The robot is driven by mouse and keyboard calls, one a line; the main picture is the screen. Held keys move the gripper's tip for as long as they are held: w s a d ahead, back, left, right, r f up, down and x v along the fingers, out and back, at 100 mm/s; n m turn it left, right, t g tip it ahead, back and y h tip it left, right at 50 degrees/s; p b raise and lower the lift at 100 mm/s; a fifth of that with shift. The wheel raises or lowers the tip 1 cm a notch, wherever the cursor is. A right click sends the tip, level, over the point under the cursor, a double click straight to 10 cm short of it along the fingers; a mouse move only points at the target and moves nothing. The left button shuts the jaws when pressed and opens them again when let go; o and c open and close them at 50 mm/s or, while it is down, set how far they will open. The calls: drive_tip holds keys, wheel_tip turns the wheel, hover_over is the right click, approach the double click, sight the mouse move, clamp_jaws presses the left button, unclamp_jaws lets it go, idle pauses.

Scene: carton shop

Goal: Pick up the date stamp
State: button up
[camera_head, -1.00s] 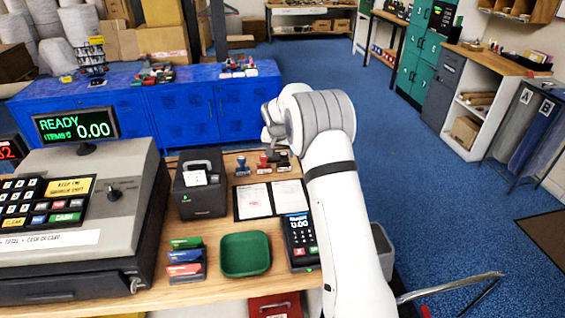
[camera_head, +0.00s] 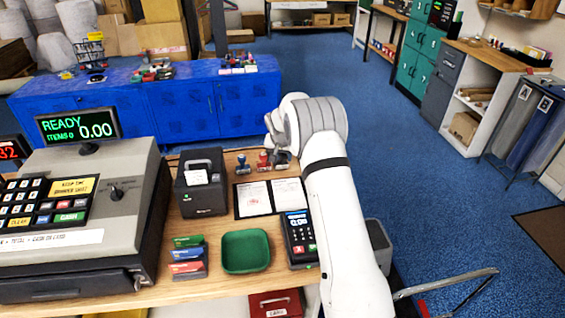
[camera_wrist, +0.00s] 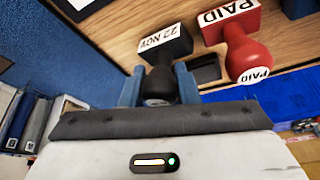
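The date stamp (camera_wrist: 165,44), with a black body and a white "22 NOV" label, is at the upper middle of the wrist view. Its dark handle lies between the two blue fingers of my gripper (camera_wrist: 160,88). The fingers are close on both sides of the handle; whether they press on it I cannot tell. In the head view my gripper (camera_head: 272,143) is over the right end of the stamp row, and the dark stamp (camera_head: 282,160) there is partly hidden beneath it.
A red PAID stamp (camera_wrist: 246,55) stands right beside the date stamp. A blue-handled stamp (camera_head: 242,163) is further left. Papers (camera_head: 270,197), a card terminal (camera_head: 299,236), a green tray (camera_head: 246,252) and a black printer (camera_head: 202,183) occupy the wooden counter.

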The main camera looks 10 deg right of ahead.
drive_tip(key=c, duration=0.3)
drive_tip(key=shift+c, duration=0.2)
wheel_tip(320, 180, up, 10)
drive_tip(key=b, duration=0.2)
drive_tip(key=shift+b, duration=0.4)
drive_tip(key=o, duration=0.4)
drive_tip(key=shift+c, duration=1.4)
drive_tip(key=shift+o, duration=1.2)
drive_tip(key=shift+c, duration=1)
